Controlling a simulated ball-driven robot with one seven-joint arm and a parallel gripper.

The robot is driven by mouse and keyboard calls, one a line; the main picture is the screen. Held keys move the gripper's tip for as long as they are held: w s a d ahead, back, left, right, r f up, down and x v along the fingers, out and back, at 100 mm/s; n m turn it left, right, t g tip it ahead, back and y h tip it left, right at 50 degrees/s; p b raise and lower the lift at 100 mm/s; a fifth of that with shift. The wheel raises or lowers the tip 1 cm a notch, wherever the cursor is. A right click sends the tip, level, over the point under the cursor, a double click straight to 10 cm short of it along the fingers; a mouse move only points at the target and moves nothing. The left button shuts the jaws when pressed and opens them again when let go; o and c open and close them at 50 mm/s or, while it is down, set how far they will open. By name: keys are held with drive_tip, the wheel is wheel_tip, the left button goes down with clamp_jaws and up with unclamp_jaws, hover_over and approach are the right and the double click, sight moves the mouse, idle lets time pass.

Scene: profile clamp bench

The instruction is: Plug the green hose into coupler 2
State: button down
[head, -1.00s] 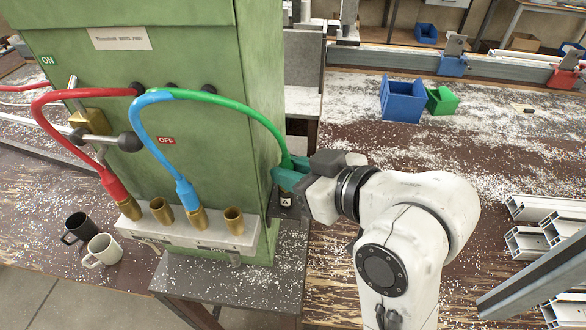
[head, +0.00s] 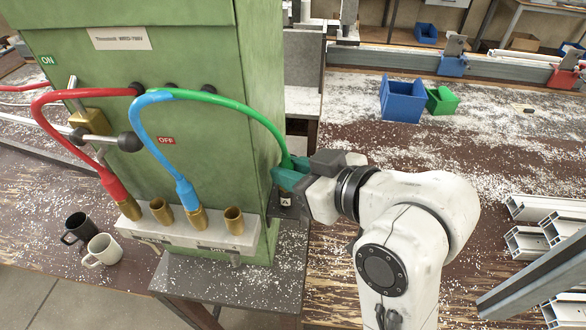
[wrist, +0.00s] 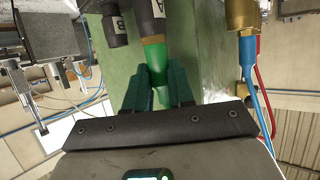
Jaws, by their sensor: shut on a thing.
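The green hose (head: 250,117) arcs from the green machine down to my gripper (head: 287,177). In the wrist view, my gripper (wrist: 162,78) is shut with its teal fingers on either side of the green hose end (wrist: 157,64). A brass-coloured part of that end meets a dark holder marked A (wrist: 152,12); how deep it sits, I cannot tell. The head view shows a row of brass couplers on a pale block: one under the red hose (head: 129,208), an empty one (head: 161,210), one under the blue hose (head: 198,218), another empty one (head: 234,221). Their number labels are not readable.
The green machine (head: 222,140) stands left of my gripper. A second dark holder, marked B (wrist: 115,25), is beside A. The red hose (head: 60,95) and blue hose (head: 165,150) loop before the machine. Two mugs (head: 103,250) stand left of the block. Aluminium profiles lie right.

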drive_tip(key=shift+r+p, duration=0.9)
idle(0.8)
drive_tip(key=shift+r+p, duration=0.35)
drive_tip(key=shift+r+p, duration=0.85)
drive_tip(key=shift+r, duration=0.05)
drive_tip(key=shift+s, duration=0.1)
